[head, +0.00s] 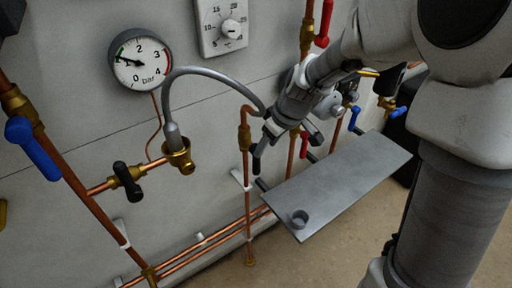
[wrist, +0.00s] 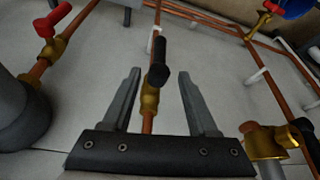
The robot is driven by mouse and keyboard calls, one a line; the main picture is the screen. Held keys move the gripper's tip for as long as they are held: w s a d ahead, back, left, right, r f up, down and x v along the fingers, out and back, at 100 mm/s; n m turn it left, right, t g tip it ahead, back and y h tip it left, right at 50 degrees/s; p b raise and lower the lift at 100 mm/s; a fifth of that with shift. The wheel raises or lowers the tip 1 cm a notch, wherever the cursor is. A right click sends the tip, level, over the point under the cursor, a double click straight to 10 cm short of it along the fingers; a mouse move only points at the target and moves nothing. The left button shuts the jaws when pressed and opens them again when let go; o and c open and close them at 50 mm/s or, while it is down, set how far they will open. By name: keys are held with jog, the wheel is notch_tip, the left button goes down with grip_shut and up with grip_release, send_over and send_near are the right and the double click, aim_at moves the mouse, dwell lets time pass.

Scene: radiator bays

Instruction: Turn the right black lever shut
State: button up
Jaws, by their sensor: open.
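The right black lever (head: 257,158) sits on a brass valve (head: 244,138) on a vertical copper pipe. Its handle hangs down, roughly in line with the pipe. In the wrist view the lever (wrist: 159,60) appears between my two fingers, with the brass body (wrist: 150,98) below it. My gripper (head: 291,136) is open, close to the lever and just right of it in the head view. I see no finger clearly touching the lever; the depth gap is hard to tell. The other black lever (head: 127,177) is on a horizontal pipe at left.
A grey hose (head: 190,72) arches from a brass fitting (head: 180,155) towards the gripper. A grey shelf (head: 345,180) with a small cup (head: 299,218) lies right of the lever. A gauge (head: 140,61), blue lever (head: 33,148) and red lever (head: 323,24) are nearby.

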aim_at(257, 161)
jog(key=b+x, duration=0.1)
jog(key=x, duration=0.9)
jog(key=shift+w+a+f, duration=0.1)
jog(key=shift+w+f, duration=0.05)
jog(key=shift+f, duration=0.05)
jog(key=shift+c, duration=0.2)
grip_shut()
jog(key=shift+w, duration=0.1)
dwell(0.8)
